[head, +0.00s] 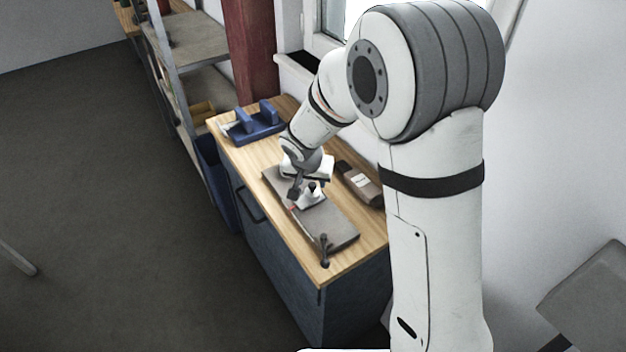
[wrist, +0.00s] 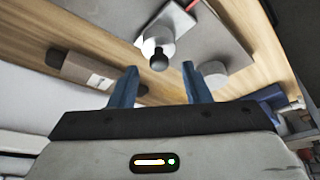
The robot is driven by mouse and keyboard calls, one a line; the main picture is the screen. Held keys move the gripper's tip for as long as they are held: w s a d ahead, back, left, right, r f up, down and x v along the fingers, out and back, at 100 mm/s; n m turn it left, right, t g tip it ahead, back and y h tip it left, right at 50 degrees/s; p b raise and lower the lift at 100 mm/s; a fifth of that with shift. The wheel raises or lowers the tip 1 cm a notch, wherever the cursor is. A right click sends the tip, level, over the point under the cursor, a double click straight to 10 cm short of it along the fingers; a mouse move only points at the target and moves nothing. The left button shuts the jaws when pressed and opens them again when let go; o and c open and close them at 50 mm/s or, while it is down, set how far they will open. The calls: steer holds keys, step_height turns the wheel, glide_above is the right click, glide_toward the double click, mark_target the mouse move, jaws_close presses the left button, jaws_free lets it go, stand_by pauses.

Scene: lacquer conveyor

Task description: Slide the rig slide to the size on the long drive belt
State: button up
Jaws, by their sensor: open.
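The rig is a grey plate (head: 341,232) lying on the wooden top. It also shows in the wrist view (wrist: 222,38). Its slide (head: 313,201) is a white block with a dark round knob, also seen in the wrist view (wrist: 160,34). A small red mark (wrist: 191,4) lies beside the slide. My gripper (wrist: 160,76) is open, and the knob appears between and just beyond its fingertips; I see no contact. A dark brown boxy item with a pale label (wrist: 90,71) lies beside the plate; its print is too small to read. No long belt is recognisable.
A blue holder (head: 254,123) stands at the far end of the wooden top (head: 313,264). A wall and window border the right side; shelves (head: 190,50) stand beyond.

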steer(key=shift+x, duration=0.9)
steer(key=shift+c, duration=0.2)
jaws_close()
